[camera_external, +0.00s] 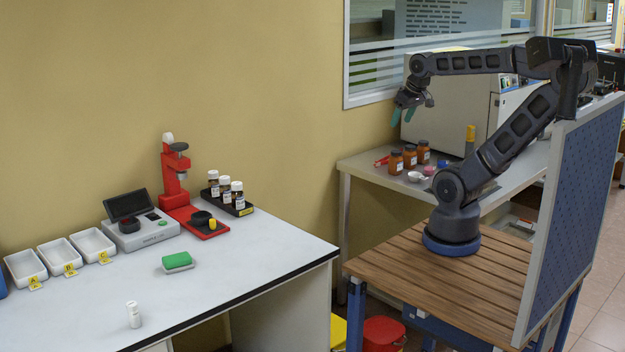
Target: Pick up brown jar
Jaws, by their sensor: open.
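Three brown jars with dark lids stand in a row on the metal table behind my arm: a left brown jar (396,163), a middle brown jar (410,158) and a right brown jar (423,153). My gripper (402,116) hangs in the air above this row, with greenish fingertips pointing down. It is open and empty, clear of the jars. Several small brown bottles with white labels and white caps (225,190) also stand in a black tray on the white table to the left.
A red item (382,161), a small white dish (415,177) and a yellow-topped bottle (470,140) are near the jars. A large beige machine (455,105) stands behind them. The white table (250,262) holds a red stand (178,185), a scale (140,232) and white trays (92,244).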

